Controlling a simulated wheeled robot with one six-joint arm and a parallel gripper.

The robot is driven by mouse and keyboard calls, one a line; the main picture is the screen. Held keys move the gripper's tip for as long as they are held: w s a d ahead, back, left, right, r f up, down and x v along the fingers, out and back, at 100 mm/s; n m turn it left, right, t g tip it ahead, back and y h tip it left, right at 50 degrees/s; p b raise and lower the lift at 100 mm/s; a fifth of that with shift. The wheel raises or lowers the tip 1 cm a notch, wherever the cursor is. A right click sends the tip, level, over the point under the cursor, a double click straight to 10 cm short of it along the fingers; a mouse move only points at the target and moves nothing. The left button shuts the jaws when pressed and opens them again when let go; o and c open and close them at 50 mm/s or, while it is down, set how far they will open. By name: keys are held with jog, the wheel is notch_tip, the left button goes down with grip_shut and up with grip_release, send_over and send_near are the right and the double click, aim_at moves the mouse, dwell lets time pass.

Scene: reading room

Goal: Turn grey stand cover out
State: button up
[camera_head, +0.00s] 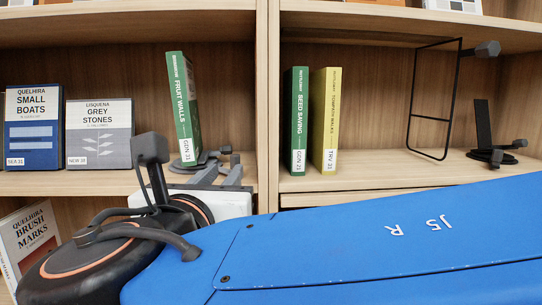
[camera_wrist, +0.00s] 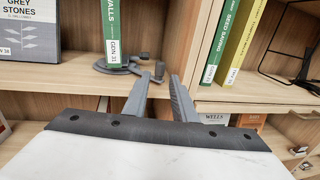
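A grey stand (camera_head: 216,157) with a round base and short upright pegs sits on the middle shelf, left of the divider. A green book, "Fruit Walls" (camera_head: 183,105), stands on it, spine outward and leaning slightly; its cover is not visible. The stand (camera_wrist: 122,69) and the book's lower end (camera_wrist: 115,35) also show in the wrist view. My gripper (camera_head: 222,172) is open and empty, just in front of and below the stand. In the wrist view its two fingers (camera_wrist: 161,80) point toward the pegs with a gap between them. I cannot tell whether they touch.
"Small Boats" (camera_head: 33,125) and "Grey Stones" (camera_head: 98,132) face out to the left.

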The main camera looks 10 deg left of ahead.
aim_at(239, 156)
jog(key=w, duration=0.8)
jog(key=w+a, duration=0.1)
jog(key=w, duration=0.3)
jog(key=shift+w, duration=0.4)
grip_shut()
